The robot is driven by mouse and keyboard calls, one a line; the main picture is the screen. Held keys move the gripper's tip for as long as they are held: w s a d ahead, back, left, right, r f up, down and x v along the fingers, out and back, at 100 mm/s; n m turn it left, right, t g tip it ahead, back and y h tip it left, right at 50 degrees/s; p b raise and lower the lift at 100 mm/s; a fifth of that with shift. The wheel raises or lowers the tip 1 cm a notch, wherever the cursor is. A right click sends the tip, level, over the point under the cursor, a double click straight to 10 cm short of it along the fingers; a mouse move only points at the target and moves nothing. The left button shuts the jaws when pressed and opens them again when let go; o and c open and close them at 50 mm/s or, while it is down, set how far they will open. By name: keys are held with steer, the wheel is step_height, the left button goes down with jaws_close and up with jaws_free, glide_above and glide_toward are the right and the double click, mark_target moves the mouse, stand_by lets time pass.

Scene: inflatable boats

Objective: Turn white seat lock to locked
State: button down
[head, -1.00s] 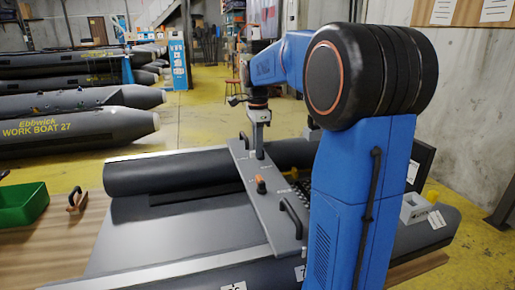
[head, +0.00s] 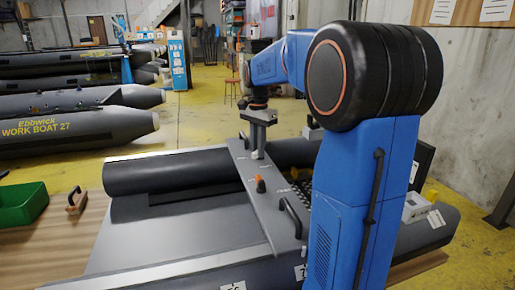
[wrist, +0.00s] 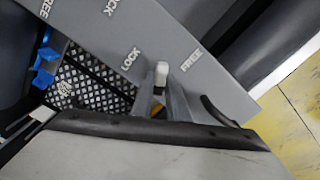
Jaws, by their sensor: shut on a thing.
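The white seat lock (wrist: 161,74) stands on the grey seat board (wrist: 150,35), with the printed word LOCK to its left and FREE to its right in the wrist view. It shows about midway between the two words; its exact setting cannot be told. My gripper (wrist: 160,95) is shut on the white lock, one finger on each side. In the head view my gripper (head: 258,152) points down at the far end of the seat board (head: 270,208) and hides the white lock.
Black handles (head: 291,216) rise from the board. The dark boat tube (head: 165,172) runs beneath its far end. A green bin (head: 22,204) and a wooden-handled brush (head: 76,201) lie on the table at left. Blue pieces (wrist: 43,70) show beside the board.

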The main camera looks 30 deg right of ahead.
steer(key=n, duration=0.6)
steer(key=shift+s+d, duration=0.2)
steer(key=shift+s, duration=0.05)
steer(key=n, duration=0.5)
steer(key=shift+s+d, duration=0.1)
steer(key=shift+d, duration=0.1)
steer(key=shift+r+n, duration=0.1)
steer(key=shift+n, duration=0.4)
steer(key=c, duration=1.7)
jaws_free()
step_height(320, 180, up, 17)
steer(key=shift+r, duration=0.15)
